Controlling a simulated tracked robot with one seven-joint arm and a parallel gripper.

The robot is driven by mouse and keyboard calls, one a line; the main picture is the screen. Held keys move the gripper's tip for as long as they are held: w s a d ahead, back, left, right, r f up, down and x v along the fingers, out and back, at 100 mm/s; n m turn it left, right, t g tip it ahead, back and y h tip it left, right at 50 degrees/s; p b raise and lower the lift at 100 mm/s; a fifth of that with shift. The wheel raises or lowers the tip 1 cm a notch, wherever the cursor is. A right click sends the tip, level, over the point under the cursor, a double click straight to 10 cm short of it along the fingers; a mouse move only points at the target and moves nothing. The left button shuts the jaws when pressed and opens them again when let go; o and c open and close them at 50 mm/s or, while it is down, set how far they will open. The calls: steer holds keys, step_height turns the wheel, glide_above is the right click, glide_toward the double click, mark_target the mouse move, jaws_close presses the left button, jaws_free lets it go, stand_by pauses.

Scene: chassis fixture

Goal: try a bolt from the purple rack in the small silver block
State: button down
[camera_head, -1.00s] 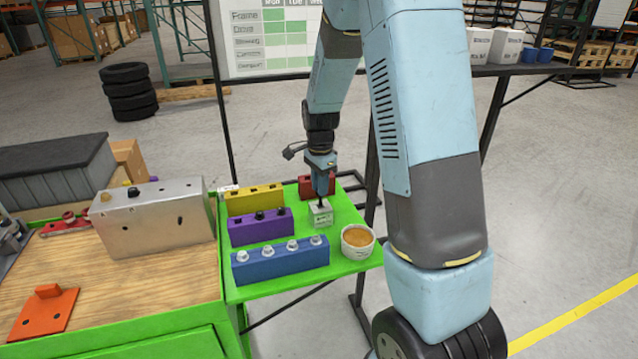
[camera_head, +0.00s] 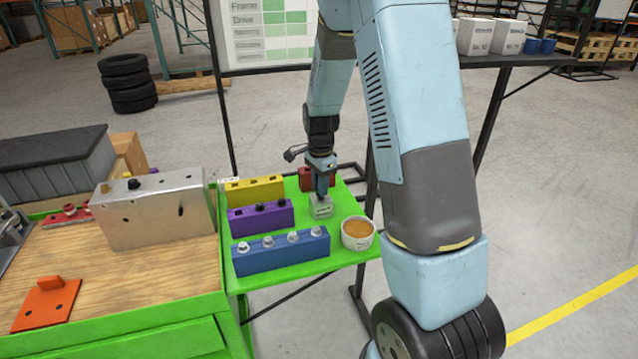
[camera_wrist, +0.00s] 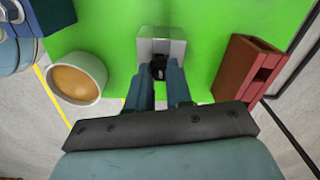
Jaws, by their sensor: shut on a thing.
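The small silver block (camera_head: 320,207) stands on the green side table, and it also shows in the wrist view (camera_wrist: 175,35). My gripper (camera_head: 321,194) points straight down at the block's top, its fingers close to it. In the wrist view my gripper (camera_wrist: 160,76) is shut on a dark bolt (camera_wrist: 158,66) at the block's top face. The fingers hide most of the bolt, so I cannot tell how deep it sits in a hole. The purple rack (camera_head: 262,223) is left of the block, with dark bolts in its top and an empty-looking hole at its left end.
A yellow rack (camera_head: 254,195) stands behind the purple one and a blue rack (camera_head: 281,258) with several silver bolts in front. A red rack (camera_wrist: 243,70) is close to the block. A white bowl (camera_head: 357,242) with orange-brown contents sits front right.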

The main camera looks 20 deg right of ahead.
steer(key=shift+f, duration=0.6)
steer(key=c, duration=0.9)
jaws_free()
steer(key=shift+c, duration=0.2)
steer(key=shift+r, duration=3)
